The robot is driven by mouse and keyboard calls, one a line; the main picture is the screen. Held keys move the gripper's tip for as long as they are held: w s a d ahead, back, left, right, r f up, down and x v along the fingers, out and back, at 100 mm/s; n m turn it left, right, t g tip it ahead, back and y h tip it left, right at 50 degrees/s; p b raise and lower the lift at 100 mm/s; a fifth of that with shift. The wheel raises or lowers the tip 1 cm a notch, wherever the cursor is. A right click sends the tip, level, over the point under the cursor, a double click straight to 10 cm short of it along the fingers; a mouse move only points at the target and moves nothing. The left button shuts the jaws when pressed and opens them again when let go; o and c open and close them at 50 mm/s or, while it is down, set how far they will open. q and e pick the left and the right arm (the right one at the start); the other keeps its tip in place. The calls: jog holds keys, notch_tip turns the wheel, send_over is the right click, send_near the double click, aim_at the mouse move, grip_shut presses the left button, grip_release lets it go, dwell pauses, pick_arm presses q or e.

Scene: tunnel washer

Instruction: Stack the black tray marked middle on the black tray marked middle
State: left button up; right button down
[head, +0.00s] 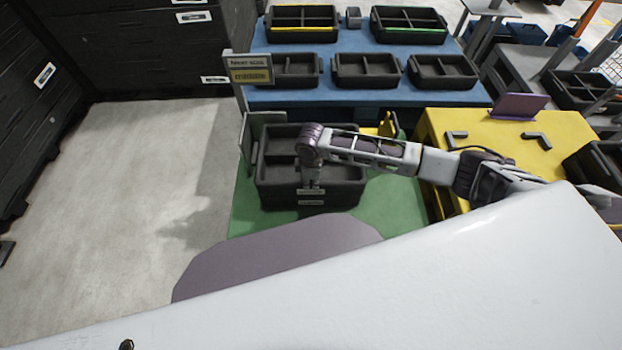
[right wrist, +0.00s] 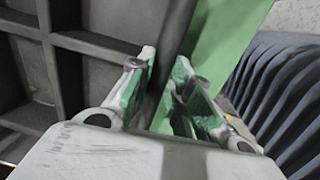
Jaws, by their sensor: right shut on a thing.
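A black tray (head: 340,172) with compartments sits over the green table. Two pale labels show one above the other on its near side, so it seems to rest on, or just above, a second black tray (head: 312,205). The label text is too small to read surely. My right gripper (head: 312,186) is at the near wall of the upper tray and shut on it. In the right wrist view the gripper (right wrist: 168,98) has its fingers at the tray wall, with the compartments (right wrist: 75,60) to the left. Any gap between the trays is hidden. My left gripper is out of view.
A signpost (head: 250,68) and upright guides (head: 247,145) stand by the green table (head: 400,200). A blue table (head: 350,97) behind holds several black trays. A yellow table (head: 480,125) with a purple panel (head: 517,106) is to the right. Large black crates stand left; floor is clear there.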

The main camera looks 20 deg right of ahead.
jog(key=shift+f, duration=0.15)
jog(key=c, duration=1.2)
grip_release()
jog(key=shift+c, duration=0.2)
notch_tip(320, 180, up, 12)
jog(key=shift+s, duration=0.25)
jog(key=shift+a, duration=0.1)
dwell(0.6)
